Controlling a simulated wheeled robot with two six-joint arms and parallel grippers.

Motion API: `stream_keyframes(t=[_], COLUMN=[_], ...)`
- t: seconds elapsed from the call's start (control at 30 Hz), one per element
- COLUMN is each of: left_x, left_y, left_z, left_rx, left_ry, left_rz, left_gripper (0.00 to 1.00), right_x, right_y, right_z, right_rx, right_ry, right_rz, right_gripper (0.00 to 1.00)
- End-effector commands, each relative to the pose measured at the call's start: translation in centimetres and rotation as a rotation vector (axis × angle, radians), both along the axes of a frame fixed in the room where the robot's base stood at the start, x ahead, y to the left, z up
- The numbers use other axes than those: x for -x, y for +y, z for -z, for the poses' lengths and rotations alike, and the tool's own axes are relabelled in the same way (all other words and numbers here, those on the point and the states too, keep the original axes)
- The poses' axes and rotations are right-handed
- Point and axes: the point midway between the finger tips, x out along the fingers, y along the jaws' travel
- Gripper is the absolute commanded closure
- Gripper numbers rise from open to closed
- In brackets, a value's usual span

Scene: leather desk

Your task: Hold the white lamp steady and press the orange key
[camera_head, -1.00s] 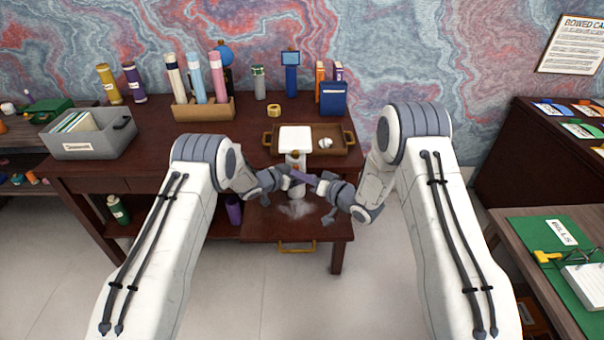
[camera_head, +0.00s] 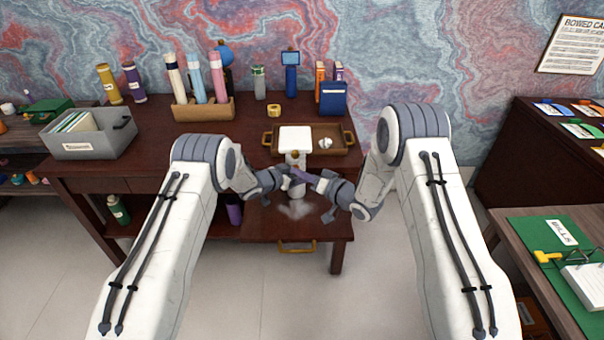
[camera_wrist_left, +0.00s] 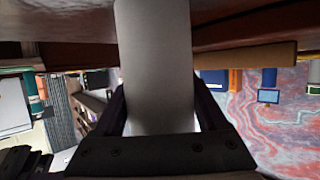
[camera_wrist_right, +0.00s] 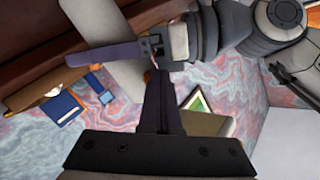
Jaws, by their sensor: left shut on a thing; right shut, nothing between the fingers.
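The white lamp (camera_head: 295,133) stands upright at the desk's front, with a square white head and a pale stem. My left gripper (camera_head: 284,173) is shut on the stem (camera_wrist_left: 155,65), which fills the gap between its fingers in the left wrist view. The orange key (camera_head: 295,155) shows as a small spot on the front of the stem, just above the grippers. In the right wrist view, a bit of orange (camera_wrist_right: 147,76) shows beside my fingertips. My right gripper (camera_head: 304,175) is shut and empty, close to the stem on its right. I cannot tell whether it touches the key.
A wooden tray (camera_head: 336,150) with gold handles lies behind the lamp. An open drawer (camera_head: 325,222) sticks out below the grippers. The two grippers are very close together.

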Motion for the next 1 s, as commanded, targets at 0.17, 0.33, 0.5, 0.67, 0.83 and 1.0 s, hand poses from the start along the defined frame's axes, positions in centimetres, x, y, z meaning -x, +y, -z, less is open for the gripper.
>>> stream_keyframes(t=[0.17, 0.33, 0.5, 0.67, 0.83, 1.0], left_x=[0.0, 0.0, 0.0, 0.0, 0.0, 0.0], left_y=[0.0, 0.0, 0.0, 0.0, 0.0, 0.0], left_z=[-0.1, -0.1, -0.1, -0.1, -0.1, -0.1], left_rx=[0.001, 0.002, 0.001, 0.001, 0.001, 0.001], left_ry=[-0.003, -0.003, -0.003, -0.003, -0.003, -0.003], left_rz=[0.000, 0.001, 0.000, 0.000, 0.000, 0.000], left_gripper=[1.00, 1.00, 1.00, 1.00, 1.00, 1.00], right_x=[0.0, 0.7, 1.5, 1.6, 1.7, 3.1], right_y=[0.0, 0.0, 0.0, 0.0, 0.0, 0.0], right_z=[0.0, 0.0, -0.1, -0.1, -0.1, 0.0], right_rx=[0.000, 0.000, 0.000, 0.000, 0.000, -0.001], right_ry=[0.000, 0.001, 0.000, 0.000, 0.000, 0.002], right_rz=[0.000, 0.001, 0.000, 0.000, 0.000, 0.000], right_gripper=[1.00, 1.00, 1.00, 1.00, 1.00, 1.00])
